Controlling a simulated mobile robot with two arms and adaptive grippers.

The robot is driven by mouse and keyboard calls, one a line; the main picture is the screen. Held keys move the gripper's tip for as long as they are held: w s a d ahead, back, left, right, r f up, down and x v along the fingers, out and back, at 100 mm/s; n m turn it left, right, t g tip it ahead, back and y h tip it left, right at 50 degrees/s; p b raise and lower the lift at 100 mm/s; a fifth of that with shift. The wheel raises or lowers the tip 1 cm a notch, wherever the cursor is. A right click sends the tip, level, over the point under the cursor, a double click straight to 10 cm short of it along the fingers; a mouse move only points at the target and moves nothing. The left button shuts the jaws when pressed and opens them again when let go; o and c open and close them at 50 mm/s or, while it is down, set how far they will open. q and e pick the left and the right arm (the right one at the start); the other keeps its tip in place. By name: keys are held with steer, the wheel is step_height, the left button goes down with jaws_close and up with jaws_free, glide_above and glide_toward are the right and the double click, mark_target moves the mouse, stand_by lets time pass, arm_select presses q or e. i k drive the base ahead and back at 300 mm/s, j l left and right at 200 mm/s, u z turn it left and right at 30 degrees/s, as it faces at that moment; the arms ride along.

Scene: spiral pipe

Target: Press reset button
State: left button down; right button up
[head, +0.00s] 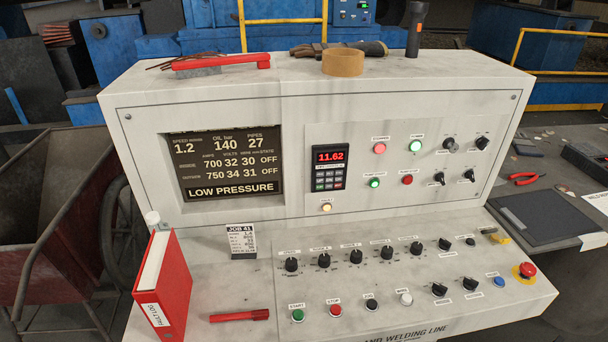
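The control console (240,285) fills the middle of the head view. Its sloped lower panel has a front row of buttons and knobs. A small blue button (499,282) sits near the right end of that row, left of the red mushroom emergency stop (526,270). The label above the blue button is too small to read surely, so I cannot confirm which one is the reset button. A white button (405,299), a black button (371,305), a red button (335,311) labelled STOP and a green button (297,315) labelled START lie further left. Neither gripper is in view.
The display (226,164) reads LOW PRESSURE. A red binder (163,285) stands on the left of the panel, with a red marker (239,316) lying beside it. A tape roll (343,63), gloves and a flashlight (417,30) are on top. Red pliers (525,178) lie on the right-hand table.

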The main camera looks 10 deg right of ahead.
mark_target(499, 281)
steer(key=z, duration=1.3)
